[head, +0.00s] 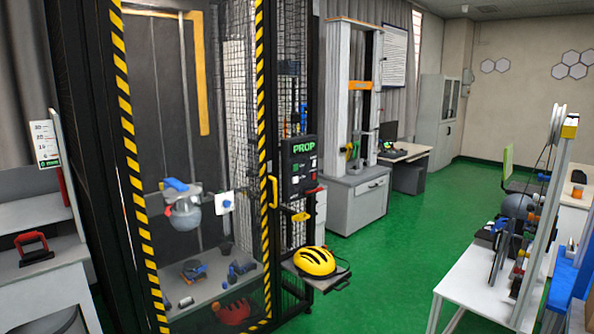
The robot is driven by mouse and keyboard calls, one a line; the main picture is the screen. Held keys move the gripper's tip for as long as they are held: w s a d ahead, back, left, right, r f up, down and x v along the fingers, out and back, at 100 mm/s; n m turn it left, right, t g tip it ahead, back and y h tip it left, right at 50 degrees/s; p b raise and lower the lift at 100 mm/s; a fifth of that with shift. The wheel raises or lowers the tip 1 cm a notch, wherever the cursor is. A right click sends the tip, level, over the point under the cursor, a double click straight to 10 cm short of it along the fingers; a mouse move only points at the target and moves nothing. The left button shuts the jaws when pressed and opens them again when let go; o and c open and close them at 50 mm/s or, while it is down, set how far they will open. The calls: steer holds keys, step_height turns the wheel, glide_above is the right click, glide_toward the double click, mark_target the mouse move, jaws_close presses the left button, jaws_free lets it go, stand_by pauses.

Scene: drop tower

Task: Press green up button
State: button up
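A dark control panel (301,167) hangs on the right post of the drop tower, with a lit green "PROP" display (304,147) at its top. Small controls sit below the display. They are too small for me to tell which one is the green up button. A red part shows near the panel's lower right edge. The drop tower (123,90) has a black frame with yellow and black striped posts. Inside it hangs a grey rounded head form (186,215). My gripper is not in view.
A yellow helmet (315,261) rests on a small shelf below the panel, jutting to the right. A yellow handle (273,191) is on the tower's striped post. Green floor (385,265) is clear in the middle. A white table (470,287) with equipment stands at right.

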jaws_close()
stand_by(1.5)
